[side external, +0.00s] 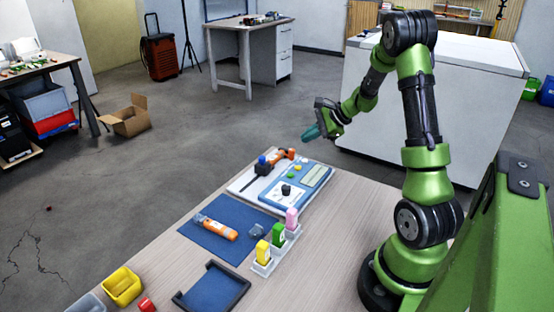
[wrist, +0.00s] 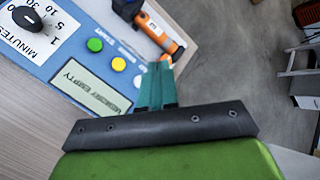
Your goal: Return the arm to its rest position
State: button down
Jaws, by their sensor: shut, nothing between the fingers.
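My green arm stands at the right of the table in the side external view. My gripper (side external: 311,133) hangs in the air above and beyond the blue and white panel (side external: 315,176). Its teal fingers are together and hold nothing. In the wrist view the fingers of my gripper (wrist: 157,72) also show closed, in front of the panel's edge and the floor.
The panel carries a black knob (wrist: 27,18), colored buttons and a display (wrist: 92,85). An orange and black tool (side external: 280,160) lies at its far side. Nearer are a blue mat (side external: 212,250) with an orange device (side external: 216,228), a holder with colored pieces and a black-rimmed tray (side external: 245,287).

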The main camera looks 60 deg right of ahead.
dwell(0.4)
jog(key=shift+s+f, duration=0.15)
jog(key=a, duration=0.1)
jog(key=s+a+n+g, duration=0.1)
jog(key=a, duration=0.1)
jog(key=shift+s+a+f+n+y, duration=0.2)
jog(key=shift+s+n+y, duration=0.1)
jog(key=shift+s+n, duration=0.1)
jog(key=s+a+r+n, duration=0.3)
jog(key=a+r+n, duration=0.2)
jog(key=a, duration=0.4)
jog(key=s+a+r+n, duration=0.4)
jog(key=a+n, duration=0.3)
jog(key=a, duration=0.2)
jog(key=s+a+r+n, duration=0.4)
jog(key=a+r+n, duration=0.2)
jog(key=a, duration=0.4)
jog(key=shift+s+n+g, duration=0.2)
jog(key=shift+n+g, duration=0.2)
